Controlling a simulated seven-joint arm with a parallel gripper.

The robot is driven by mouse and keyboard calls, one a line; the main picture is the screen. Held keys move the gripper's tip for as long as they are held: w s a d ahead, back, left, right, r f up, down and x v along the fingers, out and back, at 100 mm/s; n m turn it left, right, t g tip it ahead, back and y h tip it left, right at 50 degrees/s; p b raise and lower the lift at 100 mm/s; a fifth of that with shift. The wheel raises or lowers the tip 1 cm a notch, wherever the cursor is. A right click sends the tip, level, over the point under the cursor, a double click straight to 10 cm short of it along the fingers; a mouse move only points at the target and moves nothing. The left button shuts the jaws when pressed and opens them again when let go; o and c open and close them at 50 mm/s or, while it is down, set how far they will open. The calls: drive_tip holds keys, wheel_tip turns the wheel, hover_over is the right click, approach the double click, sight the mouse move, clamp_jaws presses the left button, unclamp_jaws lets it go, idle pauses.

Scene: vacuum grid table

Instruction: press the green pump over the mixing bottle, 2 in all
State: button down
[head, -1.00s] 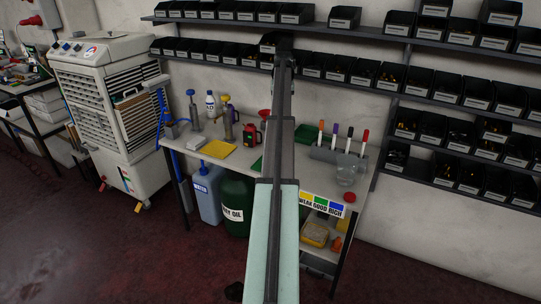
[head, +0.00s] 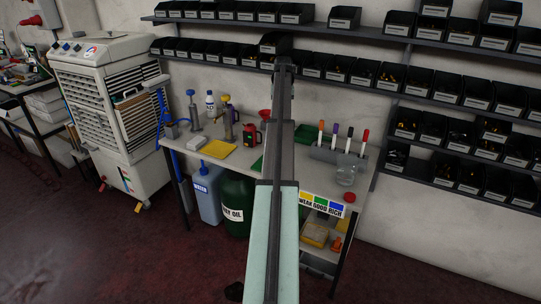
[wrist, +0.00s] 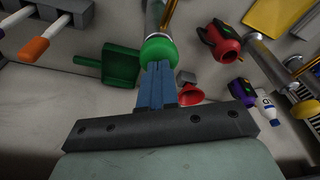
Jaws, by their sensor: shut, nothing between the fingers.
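In the wrist view my gripper (wrist: 158,72) has its blue fingers closed together and empty. Their tips are at the round green pump head (wrist: 159,50), overlapping its edge; whether they touch it I cannot tell. A grey pump tube runs up from the green head to the picture's top edge. In the head view my arm hides the green pump. A clear vessel (head: 345,177) stands at the right front of the bench, apart from my arm in the picture; I cannot tell if it is the mixing bottle. No other mixing bottle is clearly seen.
Shelves of black bins (head: 362,72) line the wall behind.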

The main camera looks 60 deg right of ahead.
drive_tip(key=shift+d+v, duration=0.15)
drive_tip(key=shift+v, duration=0.7)
drive_tip(key=shift+d+v, duration=0.15)
drive_tip(key=shift+v, duration=0.7)
drive_tip(key=shift+w+r, duration=0.15)
drive_tip(key=shift+w, duration=0.05)
drive_tip(key=v, duration=0.3)
drive_tip(key=d+v, duration=0.1)
drive_tip(key=v, duration=0.1)
drive_tip(key=shift+w+r, duration=0.25)
drive_tip(key=shift+r, duration=0.25)
